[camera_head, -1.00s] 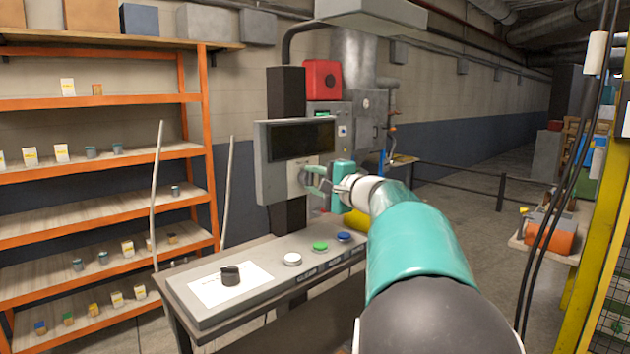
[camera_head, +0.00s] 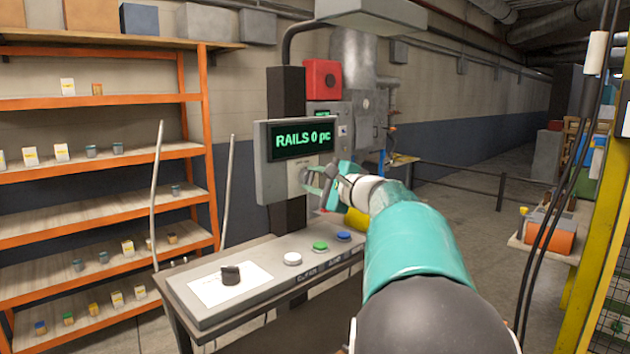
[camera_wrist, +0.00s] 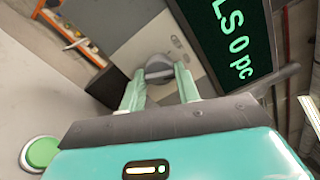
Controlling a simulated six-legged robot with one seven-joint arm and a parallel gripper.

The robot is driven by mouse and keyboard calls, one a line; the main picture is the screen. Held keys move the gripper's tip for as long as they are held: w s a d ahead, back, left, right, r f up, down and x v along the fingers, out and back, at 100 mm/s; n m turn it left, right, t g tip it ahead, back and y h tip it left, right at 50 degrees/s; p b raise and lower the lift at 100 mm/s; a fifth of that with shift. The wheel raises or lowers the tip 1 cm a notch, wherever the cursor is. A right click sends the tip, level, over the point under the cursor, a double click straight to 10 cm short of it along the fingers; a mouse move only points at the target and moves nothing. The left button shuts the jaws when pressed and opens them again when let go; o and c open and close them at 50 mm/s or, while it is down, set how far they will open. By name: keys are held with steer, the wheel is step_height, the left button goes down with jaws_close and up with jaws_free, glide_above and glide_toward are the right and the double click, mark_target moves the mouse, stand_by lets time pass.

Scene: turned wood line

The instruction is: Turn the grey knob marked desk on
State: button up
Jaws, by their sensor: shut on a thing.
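The grey knob (camera_wrist: 160,70) sits on the panel below the display and shows between my fingertips in the wrist view. In the head view my gripper (camera_head: 308,178) is at the lower part of the grey control box (camera_head: 264,172), and its fingers largely hide the knob. My gripper, also in the wrist view (camera_wrist: 160,84), is shut on the knob with one finger on each side. The display (camera_head: 302,141) above is lit and reads "RAILS 0 pc" in green. Any lettering by the knob is too small to read.
Below is a sloped desk panel (camera_head: 212,308) with white (camera_head: 292,259), green (camera_head: 320,246) and blue (camera_head: 343,236) buttons and a black knob (camera_head: 230,275) on a white sheet. A red box (camera_head: 322,80) is above the display. An orange shelf (camera_head: 100,100) stands left.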

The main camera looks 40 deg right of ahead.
steer(key=o, duration=1)
steer(key=s, duration=1.3)
steer(key=shift+s+d, duration=0.2)
steer(key=shift+s, duration=0.2)
